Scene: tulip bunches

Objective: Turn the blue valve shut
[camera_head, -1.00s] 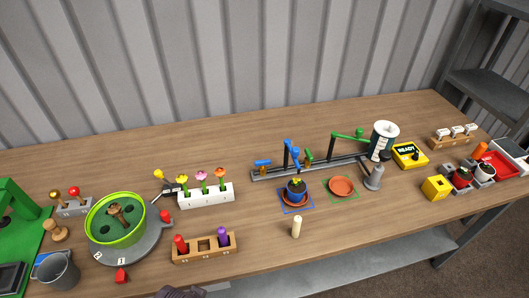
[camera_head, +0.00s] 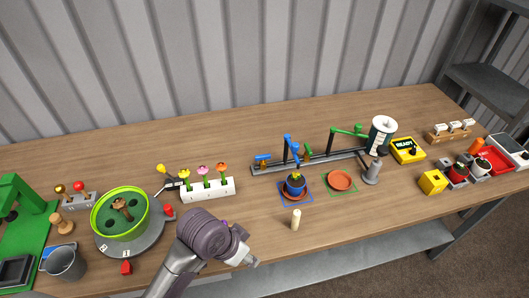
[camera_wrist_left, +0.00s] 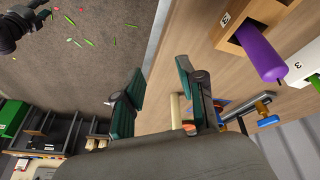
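The blue valve handle (camera_head: 262,159) sits on a small brass body at the left end of the grey rail. It lies roughly along the rail in the head view. It also seems to show in the left wrist view as a blue bar (camera_wrist_left: 268,121) on a brass part. My left gripper (camera_head: 250,262) is at the table's front edge, well short of the valve and touching nothing. In the left wrist view its two green-padded fingers (camera_wrist_left: 160,75) are apart with nothing between them. A dark shape at that view's top left may be my right gripper (camera_wrist_left: 18,28); its fingers are unclear.
A blue spout (camera_head: 291,146) stands right of the valve over a potted plant (camera_head: 295,185). A green spout (camera_head: 345,131) is farther right. A white flower holder (camera_head: 208,190) and a cream peg (camera_head: 296,219) stand nearby. My arm hides the wooden peg block in the head view.

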